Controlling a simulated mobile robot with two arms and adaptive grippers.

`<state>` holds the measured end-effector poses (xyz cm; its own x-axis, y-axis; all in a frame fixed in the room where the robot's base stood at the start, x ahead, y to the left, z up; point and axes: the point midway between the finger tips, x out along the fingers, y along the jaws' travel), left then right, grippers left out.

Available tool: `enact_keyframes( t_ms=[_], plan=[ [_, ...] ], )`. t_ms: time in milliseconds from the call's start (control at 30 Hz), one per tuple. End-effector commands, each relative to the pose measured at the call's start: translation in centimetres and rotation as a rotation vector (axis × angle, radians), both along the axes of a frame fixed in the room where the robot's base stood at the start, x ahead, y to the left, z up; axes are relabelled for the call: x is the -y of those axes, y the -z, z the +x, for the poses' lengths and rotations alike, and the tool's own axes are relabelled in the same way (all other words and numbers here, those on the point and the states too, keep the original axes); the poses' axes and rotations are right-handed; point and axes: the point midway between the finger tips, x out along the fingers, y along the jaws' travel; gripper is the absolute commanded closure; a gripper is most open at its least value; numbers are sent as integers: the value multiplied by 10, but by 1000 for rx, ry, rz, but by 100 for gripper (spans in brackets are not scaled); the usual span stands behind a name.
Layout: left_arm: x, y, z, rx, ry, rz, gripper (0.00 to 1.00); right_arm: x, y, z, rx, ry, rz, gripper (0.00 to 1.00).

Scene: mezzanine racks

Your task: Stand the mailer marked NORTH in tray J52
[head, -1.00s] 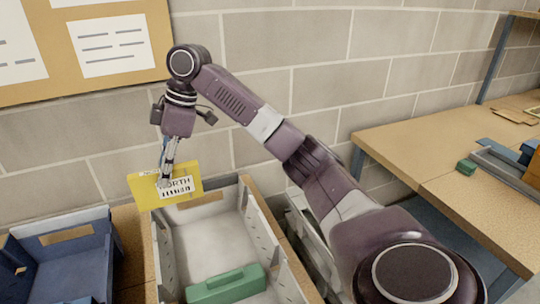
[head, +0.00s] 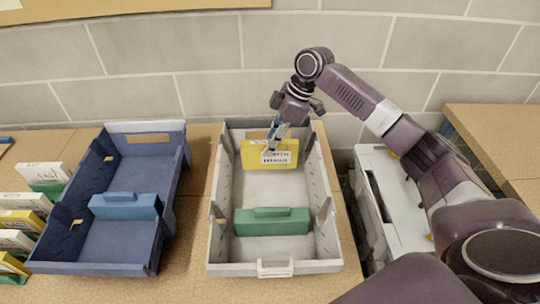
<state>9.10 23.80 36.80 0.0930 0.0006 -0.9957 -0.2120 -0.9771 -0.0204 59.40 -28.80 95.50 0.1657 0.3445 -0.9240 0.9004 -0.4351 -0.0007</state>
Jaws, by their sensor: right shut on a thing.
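The yellow mailer (head: 254,158) has a white label that seems to read NORTH, partly covered by my fingers. My right gripper (head: 274,140) is shut on its upper part and holds it roughly upright at the back end of the grey tray (head: 235,267). I cannot tell whether its lower edge touches the tray floor. A green divider (head: 272,222) stands across the tray nearer the front. The white tag (head: 275,269) on the tray's front is too small to read. My left gripper is not in view.
A blue tray (head: 95,267) with a blue divider (head: 125,206) stands to the left. Several mailers stand at the far left, one marked EAST (head: 42,174). A white machine (head: 405,205) is right of the grey tray. A brick wall rises behind.

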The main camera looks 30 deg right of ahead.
Motion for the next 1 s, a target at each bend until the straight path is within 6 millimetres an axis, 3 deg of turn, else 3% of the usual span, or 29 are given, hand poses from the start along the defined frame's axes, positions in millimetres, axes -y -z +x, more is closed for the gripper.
enact_keyframes(
  t_ms=[167,433,800,833,1000],
  plan=[
    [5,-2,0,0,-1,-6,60,0,12,0,0,0,0,100],
    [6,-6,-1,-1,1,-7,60,-1,48,0,-2,-1,1,100],
    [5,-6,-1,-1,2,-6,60,0,53,0,0,0,1,100],
    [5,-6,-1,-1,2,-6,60,0,54,0,0,0,0,84],
    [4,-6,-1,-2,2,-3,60,0,53,0,0,0,0,67]
  ],
)
